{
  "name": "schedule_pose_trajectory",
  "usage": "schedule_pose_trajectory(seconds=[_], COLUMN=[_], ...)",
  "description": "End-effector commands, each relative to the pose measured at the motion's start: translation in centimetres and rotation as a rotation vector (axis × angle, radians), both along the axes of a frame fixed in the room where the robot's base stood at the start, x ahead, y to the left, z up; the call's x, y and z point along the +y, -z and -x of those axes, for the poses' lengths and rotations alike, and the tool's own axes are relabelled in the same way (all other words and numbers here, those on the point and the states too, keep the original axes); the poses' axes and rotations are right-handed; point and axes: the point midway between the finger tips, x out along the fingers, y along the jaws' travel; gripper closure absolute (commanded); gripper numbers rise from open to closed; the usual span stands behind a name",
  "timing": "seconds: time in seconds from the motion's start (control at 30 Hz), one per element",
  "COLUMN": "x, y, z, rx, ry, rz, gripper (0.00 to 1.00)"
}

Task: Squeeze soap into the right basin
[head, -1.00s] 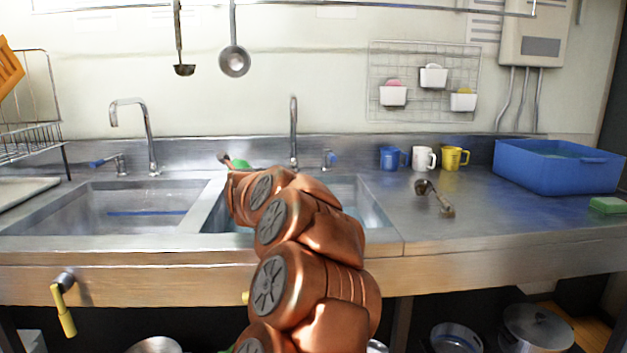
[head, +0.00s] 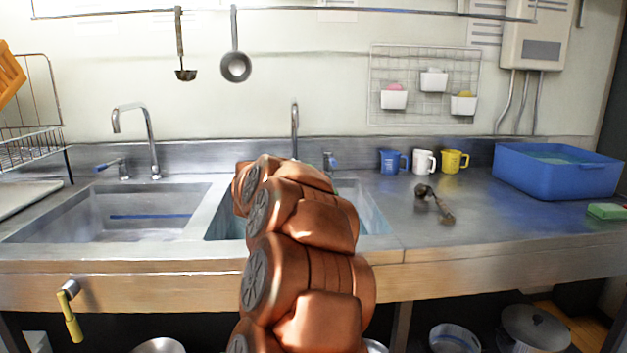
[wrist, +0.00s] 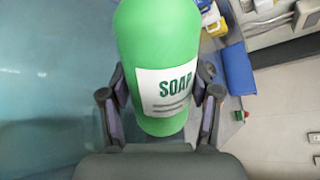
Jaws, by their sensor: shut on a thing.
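A green soap bottle (wrist: 160,40) with a white label reading SOAP fills the middle of the wrist view. My gripper (wrist: 160,100) is shut on it, one finger on each side of the bottle. In the head view my copper arm hides both the gripper and the bottle. The right basin (head: 374,212) lies behind my arm, and only parts of its sides show. In the wrist view a blue-grey surface, apparently the basin, lies beneath and left of the bottle. I cannot tell whether any soap is coming out.
A blue tub (head: 550,178) and green sponge (head: 606,211) lie farther right. The right tap (head: 294,128) rises behind my arm.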

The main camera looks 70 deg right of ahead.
Motion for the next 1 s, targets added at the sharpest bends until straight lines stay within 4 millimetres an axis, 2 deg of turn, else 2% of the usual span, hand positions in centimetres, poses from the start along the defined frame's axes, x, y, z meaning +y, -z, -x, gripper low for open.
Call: schedule_pose_trajectory(seconds=[0.03,0.87,1.0], x=[0.1,1.4,1.3], y=[-0.8,-0.8,-1.0], z=[0.3,3.7,3.5], rx=[0.027,0.454,0.509], ry=[0.001,0.000,-0.001], rz=[-0.010,-0.173,-0.194], gripper=[0.86,0.86,0.86])
